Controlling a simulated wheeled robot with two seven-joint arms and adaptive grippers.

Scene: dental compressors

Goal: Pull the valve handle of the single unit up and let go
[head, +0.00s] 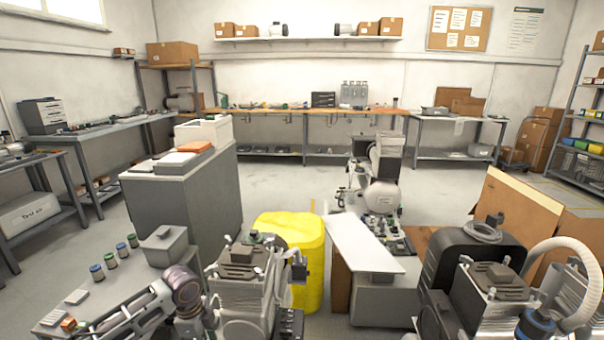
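A compressor with a grey finned head and a pale tank (245,285) stands in front, left of centre. Another compressor (382,185) stands farther back on the floor, with a round pale tank and a tall grey housing. A third, with a dark casing (470,255) and a thick white hose, is at the front right. I cannot tell which is the single unit, and no valve handle is clear at this size. My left arm comes in at the lower left, its end beside the front-left compressor; its fingers cannot be made out. My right gripper is not seen.
A yellow bin (298,240) stands behind the front-left compressor. A grey cabinet (185,205) is to the left, a white-topped stand (365,245) right of the bin, and an open cardboard box (520,210) at the right. Open floor lies in the middle, before the back benches.

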